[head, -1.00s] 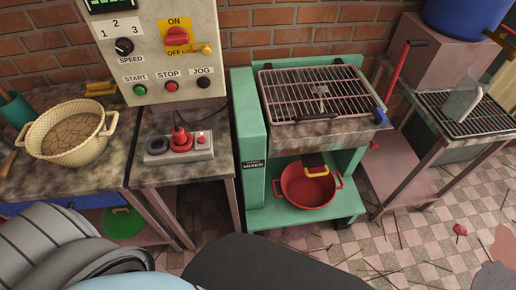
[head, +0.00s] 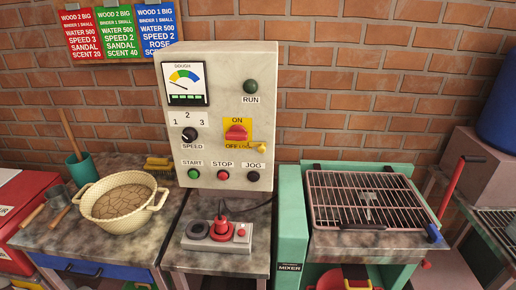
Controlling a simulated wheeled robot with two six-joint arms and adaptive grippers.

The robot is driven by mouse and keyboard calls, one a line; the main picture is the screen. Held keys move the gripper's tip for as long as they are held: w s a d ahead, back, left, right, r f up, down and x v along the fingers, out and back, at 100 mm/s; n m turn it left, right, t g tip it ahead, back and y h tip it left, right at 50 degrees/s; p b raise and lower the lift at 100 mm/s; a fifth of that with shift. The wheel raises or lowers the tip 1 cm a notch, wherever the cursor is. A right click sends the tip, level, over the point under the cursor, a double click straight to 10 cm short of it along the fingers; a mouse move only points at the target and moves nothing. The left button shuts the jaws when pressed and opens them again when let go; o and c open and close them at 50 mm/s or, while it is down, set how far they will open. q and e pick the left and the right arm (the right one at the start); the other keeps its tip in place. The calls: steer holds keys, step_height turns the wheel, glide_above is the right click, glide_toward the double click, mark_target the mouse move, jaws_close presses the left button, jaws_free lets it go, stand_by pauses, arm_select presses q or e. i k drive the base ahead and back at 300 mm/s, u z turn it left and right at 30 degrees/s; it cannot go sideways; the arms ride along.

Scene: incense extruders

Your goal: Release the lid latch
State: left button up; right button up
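The teal mixer (head: 290,220), labelled MIXER, stands right of centre in the head view. Its lid, a wire grate (head: 340,209), lies flat over the top and looks closed. A small metal piece sits in the middle of the grate. A blue-ended part (head: 433,234) sticks out at the lid's front right corner; I cannot tell whether this is the latch. Neither of my grippers is in view.
A control panel (head: 262,105) with dial, switch and buttons stands left of the mixer. Before it is a grey box with a red knob (head: 222,228). A cream pot (head: 101,207) is at left. A red lever (head: 450,188) rises at right.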

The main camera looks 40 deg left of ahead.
mark_target(434, 236)
steer(key=z, duration=1.6)
steer(key=i, duration=1.1)
steer(key=u, duration=2.55)
